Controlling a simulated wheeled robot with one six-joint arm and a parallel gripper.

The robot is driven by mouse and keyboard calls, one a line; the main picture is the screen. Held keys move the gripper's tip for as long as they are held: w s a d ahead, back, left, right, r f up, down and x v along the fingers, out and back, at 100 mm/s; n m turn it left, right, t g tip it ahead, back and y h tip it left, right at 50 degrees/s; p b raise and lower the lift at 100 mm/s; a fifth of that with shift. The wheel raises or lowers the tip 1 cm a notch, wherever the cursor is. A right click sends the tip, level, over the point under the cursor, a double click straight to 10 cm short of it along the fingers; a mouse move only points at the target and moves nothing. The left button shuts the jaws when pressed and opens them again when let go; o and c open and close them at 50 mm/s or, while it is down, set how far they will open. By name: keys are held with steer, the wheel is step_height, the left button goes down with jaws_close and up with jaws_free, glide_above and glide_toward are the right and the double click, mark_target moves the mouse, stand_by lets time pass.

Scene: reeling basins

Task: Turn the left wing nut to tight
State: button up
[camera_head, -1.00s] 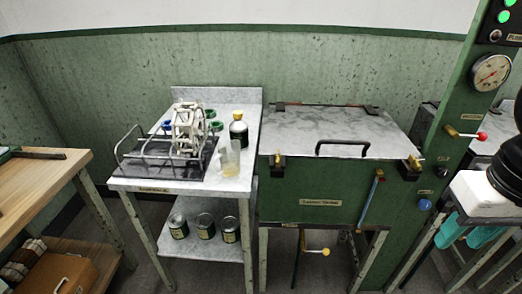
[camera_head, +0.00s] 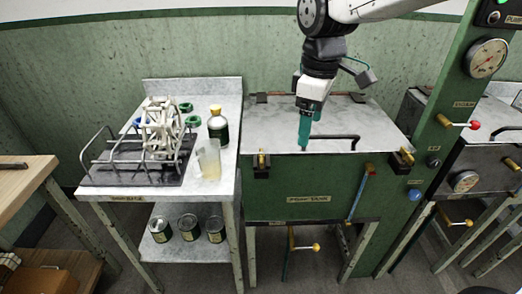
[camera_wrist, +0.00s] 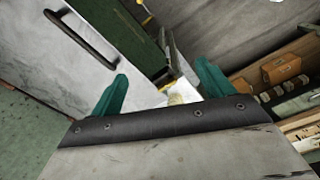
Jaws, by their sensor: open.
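The left wing nut (camera_head: 262,160) is a small brass piece on a dark clamp at the left front edge of the green tank (camera_head: 310,185). A second wing nut (camera_head: 405,157) sits at the right front corner. My gripper (camera_head: 304,146) hangs above the front part of the grey lid (camera_head: 275,115), to the right of the left wing nut and apart from it. In the wrist view, the two teal fingers of my gripper (camera_wrist: 160,92) are spread with nothing between them. The wing nut's angle is too small to tell.
A black lid handle (camera_head: 335,138) stands close to the right of my gripper. To the left, a grey table (camera_head: 110,208) holds a white reel (camera_head: 160,128), a beaker (camera_head: 208,160) and a yellow-capped bottle (camera_head: 217,127). A blue-handled lever (camera_head: 362,190) is on the tank front.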

mark_target(261, 153)
steer(key=w+a+f+n, duration=0.1)
steer(key=w+a, duration=0.1)
steer(key=a, duration=0.1)
steer(key=w+a+f+n, duration=0.2)
steer(key=a, duration=0.1)
steer(key=w+a+f+n, duration=0.1)
steer(key=w+a, duration=0.1)
steer(key=a, duration=0.1)
steer(key=shift+w+a+f+n, duration=0.15)
steer(key=shift+f+n, duration=0.2)
steer(key=shift+n, duration=0.05)
steer(key=shift+w+a+f, duration=0.1)
steer(key=shift+a+f, duration=0.15)
steer(key=shift+f, duration=0.05)
step_height(261, 153, down, 7)
steer(key=shift+f, duration=0.2)
steer(key=c, duration=1)
